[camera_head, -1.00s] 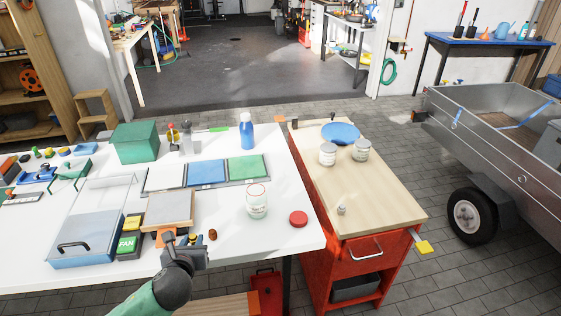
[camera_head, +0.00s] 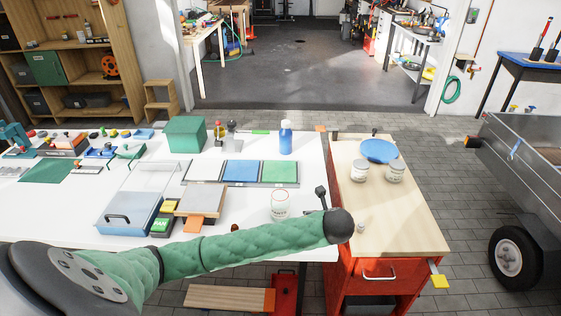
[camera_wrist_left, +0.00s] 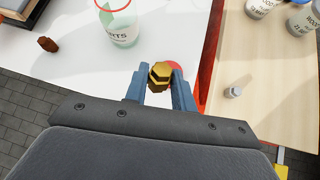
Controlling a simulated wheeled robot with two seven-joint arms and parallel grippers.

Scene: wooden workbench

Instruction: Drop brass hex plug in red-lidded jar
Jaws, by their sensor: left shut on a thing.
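My left gripper (camera_wrist_left: 160,86) is shut on the brass hex plug (camera_wrist_left: 160,74), which shows gold and brown between the blue-grey fingertips in the left wrist view. In the head view my left arm crosses the table front, and the plug cannot be made out there. The glass jar (camera_head: 280,205) stands upright and open on the white table; it also shows in the wrist view (camera_wrist_left: 121,28), ahead and left of the plug. The red lid (camera_wrist_left: 176,67) lies off the jar, partly hidden behind the plug and a finger. My right gripper is not in view.
A brown piece (camera_wrist_left: 48,44) lies on the white table (camera_wrist_left: 75,60) left of the jar. The wooden-topped red cabinet (camera_head: 400,230) stands to the right, bearing two lidded jars, a blue disc (camera_head: 379,151) and a small metal piece (camera_wrist_left: 233,91). Coloured trays (camera_head: 241,171) lie behind the jar.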

